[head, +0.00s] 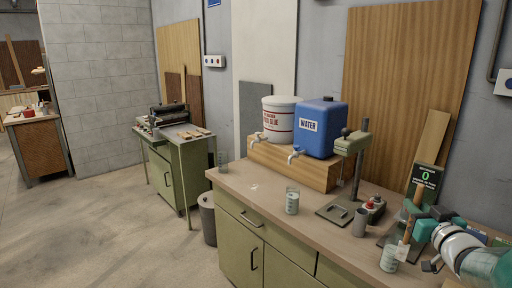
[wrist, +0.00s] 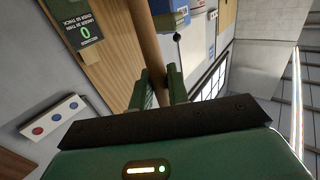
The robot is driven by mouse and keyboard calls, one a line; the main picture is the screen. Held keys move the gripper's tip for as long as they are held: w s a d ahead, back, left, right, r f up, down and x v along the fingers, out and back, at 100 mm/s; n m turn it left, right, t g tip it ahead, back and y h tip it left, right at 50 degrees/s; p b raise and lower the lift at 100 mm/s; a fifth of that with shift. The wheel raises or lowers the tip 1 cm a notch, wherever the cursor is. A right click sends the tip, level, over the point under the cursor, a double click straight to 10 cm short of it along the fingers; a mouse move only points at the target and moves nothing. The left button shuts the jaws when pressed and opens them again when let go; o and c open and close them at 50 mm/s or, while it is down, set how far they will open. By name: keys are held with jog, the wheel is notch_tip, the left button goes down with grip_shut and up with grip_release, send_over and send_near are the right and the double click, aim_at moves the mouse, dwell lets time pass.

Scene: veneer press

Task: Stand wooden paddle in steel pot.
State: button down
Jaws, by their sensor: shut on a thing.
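The wooden paddle (head: 408,232) is upright and slightly tilted at the right of the head view. My gripper (head: 413,213) is shut on its shaft, which also runs between the fingers (wrist: 158,88) in the wrist view (wrist: 146,45). The paddle's lower end is beside or behind a glass beaker in the picture; I cannot tell whether they touch. The steel pot (head: 360,222) is a small grey cylinder on the bench, left of the paddle and apart from it. Its inside is barely visible.
The beaker (head: 389,259) stands near the bench's front edge. A green press stand (head: 352,165), a red-topped item (head: 374,205) and another beaker (head: 292,201) stand on the bench (head: 262,200). The water tank (head: 320,127) and glue tub (head: 281,118) are behind.

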jog(key=w+a+f+n+y, duration=0.1)
jog(key=w+a+f, duration=0.5)
jog(key=a+f, duration=0.35)
jog(key=w+a+f+y, duration=0.1)
jog(key=w+a+f, duration=0.6)
jog(key=f, duration=0.4)
jog(key=s+a+f+h, duration=0.1)
jog(key=s+a+f, duration=0.1)
jog(key=a+f, duration=1.05)
jog(key=s+d+f, duration=0.1)
jog(key=s+f, duration=0.4)
jog(key=f, duration=0.3)
jog(key=shift+s, duration=0.3)
